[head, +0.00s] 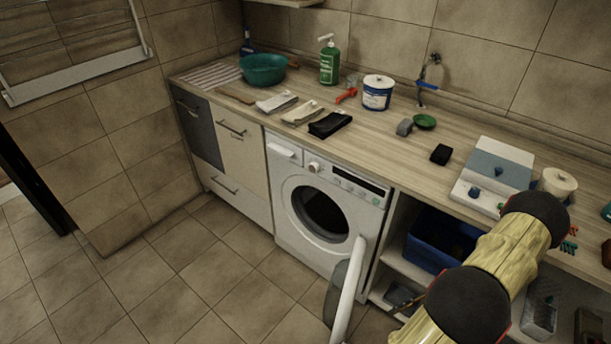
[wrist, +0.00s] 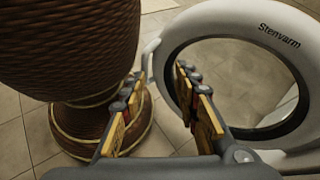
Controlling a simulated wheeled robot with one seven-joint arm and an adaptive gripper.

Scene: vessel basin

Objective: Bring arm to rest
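My arm (head: 515,245), gold with black joints, reaches across the lower right of the head view. The door also shows edge-on in the head view (head: 349,287).
A brown ribbed, vessel-like thing (wrist: 72,45) stands close left of the fingers. The washing machine (head: 289,190) stands under a wooden counter (head: 392,151) holding a green basin (head: 263,69), cloths and bottles. A blue crate (head: 438,240) sits on the shelf. Tiled floor at left is clear.

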